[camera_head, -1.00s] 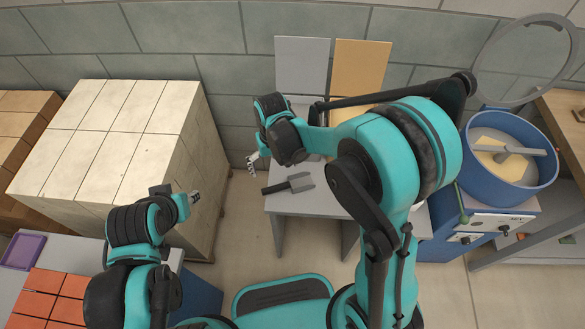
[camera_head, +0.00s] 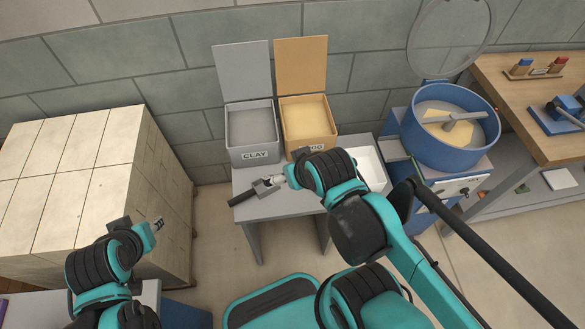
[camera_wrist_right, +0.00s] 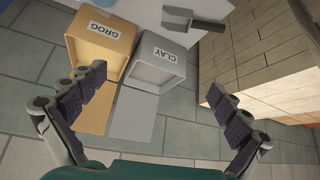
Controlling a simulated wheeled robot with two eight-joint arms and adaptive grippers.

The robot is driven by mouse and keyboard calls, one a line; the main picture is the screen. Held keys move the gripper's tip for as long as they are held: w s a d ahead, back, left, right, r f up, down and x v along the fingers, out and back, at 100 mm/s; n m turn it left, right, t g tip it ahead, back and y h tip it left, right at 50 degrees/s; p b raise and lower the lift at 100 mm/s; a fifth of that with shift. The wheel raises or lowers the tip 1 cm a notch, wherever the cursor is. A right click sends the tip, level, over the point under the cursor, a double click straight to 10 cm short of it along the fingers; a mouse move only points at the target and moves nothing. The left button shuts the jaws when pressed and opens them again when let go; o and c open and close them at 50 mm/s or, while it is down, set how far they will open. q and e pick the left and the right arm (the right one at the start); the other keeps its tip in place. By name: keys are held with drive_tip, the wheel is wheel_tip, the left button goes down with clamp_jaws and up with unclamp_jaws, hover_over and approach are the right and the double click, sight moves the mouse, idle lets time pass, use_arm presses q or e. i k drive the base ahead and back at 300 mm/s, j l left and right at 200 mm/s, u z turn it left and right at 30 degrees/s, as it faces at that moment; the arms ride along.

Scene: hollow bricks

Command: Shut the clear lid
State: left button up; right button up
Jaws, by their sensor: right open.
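The clear lid (camera_head: 450,38) is a round see-through disc with a grey rim. It stands raised at the back of the blue mixer drum (camera_head: 437,150), at the upper right of the head view. The open drum shows pale material and a grey paddle inside. My right gripper (camera_head: 280,181) is over the grey table, well left of the lid and drum. Its two dark padded fingers (camera_wrist_right: 157,85) are spread wide with nothing between them in the wrist view. My left gripper (camera_head: 157,223) is by the pale brick stack; its finger opening is too small to judge.
The clay box (camera_head: 250,155) and grog box (camera_head: 308,140) stand with raised lids on the grey table (camera_head: 282,204). A dark-handled scoop (camera_head: 243,198) lies in front, partly behind my gripper. A white tray (camera_head: 370,165) lies between boxes and mixer. A wooden bench (camera_head: 525,92) stands right of the mixer.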

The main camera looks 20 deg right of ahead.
sight(492, 6)
drive_tip(key=z, duration=0.4)
drive_tip(key=k+z, duration=0.1)
drive_tip(key=z, duration=1.15)
drive_tip(key=k+l+z, duration=0.1)
drive_tip(key=z, duration=0.3)
